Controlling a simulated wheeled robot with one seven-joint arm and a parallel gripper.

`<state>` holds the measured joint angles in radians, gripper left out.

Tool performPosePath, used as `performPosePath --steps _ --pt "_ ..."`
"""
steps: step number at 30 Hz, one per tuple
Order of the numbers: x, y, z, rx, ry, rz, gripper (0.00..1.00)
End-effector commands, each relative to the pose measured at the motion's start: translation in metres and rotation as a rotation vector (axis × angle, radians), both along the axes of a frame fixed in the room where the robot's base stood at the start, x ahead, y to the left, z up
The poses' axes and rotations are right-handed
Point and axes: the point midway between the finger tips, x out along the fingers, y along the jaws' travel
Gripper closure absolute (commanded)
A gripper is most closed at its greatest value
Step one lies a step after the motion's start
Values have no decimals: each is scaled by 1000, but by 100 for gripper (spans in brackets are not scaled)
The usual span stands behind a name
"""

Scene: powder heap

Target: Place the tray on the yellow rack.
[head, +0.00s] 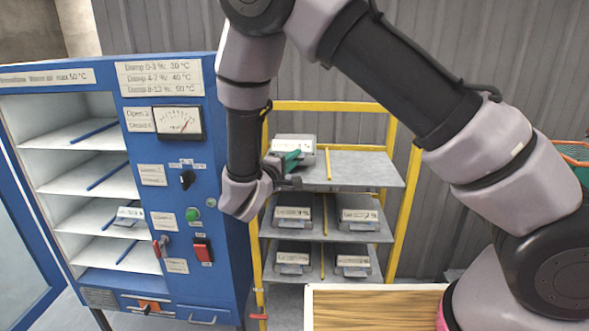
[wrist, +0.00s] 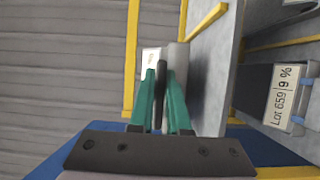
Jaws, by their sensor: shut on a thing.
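The yellow rack (head: 402,225) has a yellow frame and grey shelves. The tray (head: 294,143), a grey box with a white label, is at the left of the top shelf (head: 365,168), left of a yellow divider bar. I cannot tell whether it rests on the shelf or is just above it. My gripper (head: 291,160), with green fingers, is shut on the tray's front. In the wrist view, the gripper (wrist: 161,85) has a dark handle between its fingers, and part of the tray (wrist: 178,57) shows beyond them.
Several labelled trays stand on the lower shelves, one of them (head: 292,214) below the held tray. The top shelf is empty right of the divider. A blue cabinet (head: 186,100) with open white shelves stands close on the left. A wooden-topped surface (head: 375,308) is in front.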

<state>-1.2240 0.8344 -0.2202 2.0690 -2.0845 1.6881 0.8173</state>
Motion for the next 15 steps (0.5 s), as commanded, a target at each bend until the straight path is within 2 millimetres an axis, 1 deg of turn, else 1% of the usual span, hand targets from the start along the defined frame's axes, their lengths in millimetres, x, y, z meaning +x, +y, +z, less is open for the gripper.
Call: performPosePath --steps 6,8,15 --pt "0 0 -30 -1 0 -1 100" --pt "0 0 -32 0 -1 0 100" --pt "0 0 -32 0 -1 0 100"
